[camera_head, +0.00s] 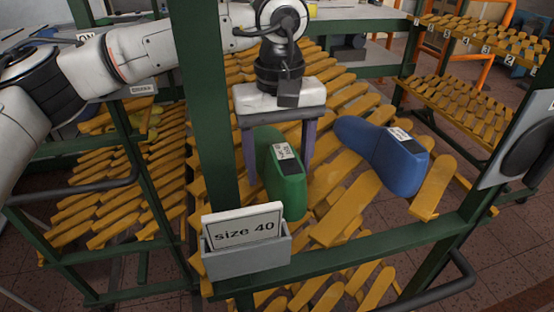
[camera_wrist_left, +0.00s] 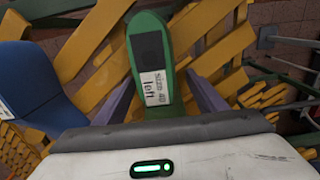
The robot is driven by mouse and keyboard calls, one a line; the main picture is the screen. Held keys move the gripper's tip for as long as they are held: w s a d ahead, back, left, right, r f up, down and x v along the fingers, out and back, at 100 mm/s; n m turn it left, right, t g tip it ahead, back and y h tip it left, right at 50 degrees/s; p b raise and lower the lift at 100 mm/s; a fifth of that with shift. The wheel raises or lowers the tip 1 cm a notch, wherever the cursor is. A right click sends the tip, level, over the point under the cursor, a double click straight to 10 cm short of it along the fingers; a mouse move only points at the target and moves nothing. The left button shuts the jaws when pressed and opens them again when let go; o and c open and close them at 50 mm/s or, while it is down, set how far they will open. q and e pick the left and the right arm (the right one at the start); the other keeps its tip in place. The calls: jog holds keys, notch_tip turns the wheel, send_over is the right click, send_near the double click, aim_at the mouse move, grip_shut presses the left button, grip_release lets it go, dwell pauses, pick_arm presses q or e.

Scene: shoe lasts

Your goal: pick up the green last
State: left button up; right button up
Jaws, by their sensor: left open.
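The green last (camera_head: 288,190) stands among the yellow slats of the rack, with a white label on its upper side. It also shows in the left wrist view (camera_wrist_left: 148,20), where the label reads "size 40 left" and a black patch lies beyond it. My left gripper (camera_head: 281,163) is above it, pointing down. Its two purple-grey fingers are open, one on each side of the green last. In the left wrist view a gap shows on the left side; whether the right finger touches the last is hard to tell.
A blue last (camera_head: 400,165) with a label lies just right of the green one. A dark green frame post (camera_head: 208,100) stands left of my gripper. A grey holder with a "size 40" card (camera_head: 242,232) hangs on the front rail. Another yellow-slatted rack (camera_head: 470,110) stands at back right.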

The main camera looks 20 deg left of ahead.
pick_arm(q)
jog(key=shift+f, duration=0.3)
jog(key=c, duration=1.6)
jog(key=shift+r, duration=0.1)
jog(key=shift+c, duration=0.2)
jog(key=shift+r, duration=0.1)
